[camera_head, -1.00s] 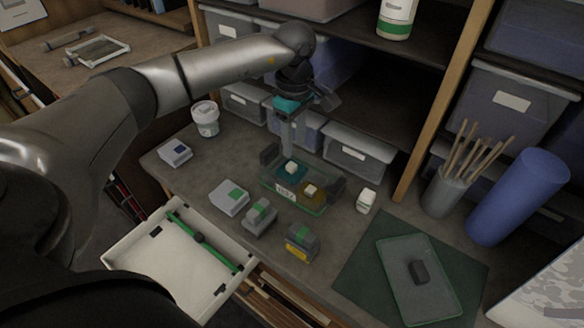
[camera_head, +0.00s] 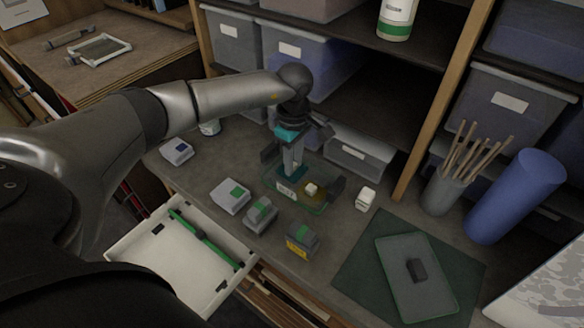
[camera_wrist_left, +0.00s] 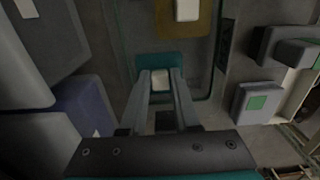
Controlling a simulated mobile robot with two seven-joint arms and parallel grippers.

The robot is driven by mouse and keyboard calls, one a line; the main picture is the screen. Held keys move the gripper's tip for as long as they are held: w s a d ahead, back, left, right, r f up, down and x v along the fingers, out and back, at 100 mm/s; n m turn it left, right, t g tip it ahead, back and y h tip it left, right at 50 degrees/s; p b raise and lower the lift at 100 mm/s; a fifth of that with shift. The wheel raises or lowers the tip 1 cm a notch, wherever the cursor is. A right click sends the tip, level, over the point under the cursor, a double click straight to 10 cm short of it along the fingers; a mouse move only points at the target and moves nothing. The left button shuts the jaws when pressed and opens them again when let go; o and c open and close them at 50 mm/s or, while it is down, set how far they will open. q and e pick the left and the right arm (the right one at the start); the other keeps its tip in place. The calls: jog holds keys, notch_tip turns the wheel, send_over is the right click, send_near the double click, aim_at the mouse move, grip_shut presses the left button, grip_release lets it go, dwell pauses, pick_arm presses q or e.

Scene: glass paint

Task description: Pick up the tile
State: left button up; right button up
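My left gripper (camera_head: 290,170) points down over the glass tray (camera_head: 313,207) on the workbench. A teal tile (camera_head: 284,177) with a white knob lies in the tray under it. In the left wrist view the two fingers (camera_wrist_left: 160,78) stand apart on either side of the white knob (camera_wrist_left: 160,80), above the teal tile (camera_wrist_left: 172,59). Whether they touch the knob is hard to tell. An amber tile (camera_head: 318,196) with a white knob lies beside it in the tray. My right gripper is not in view.
Small grey boxes with green labels (camera_head: 230,196) and one with a yellow label (camera_head: 302,241) stand in front of the tray. Storage bins (camera_head: 357,151) close off the back. An open drawer (camera_head: 150,262) juts out at front left.

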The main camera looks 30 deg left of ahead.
pick_arm(q)
grip_shut()
jog(key=shift+r, duration=0.1)
dwell(0.4)
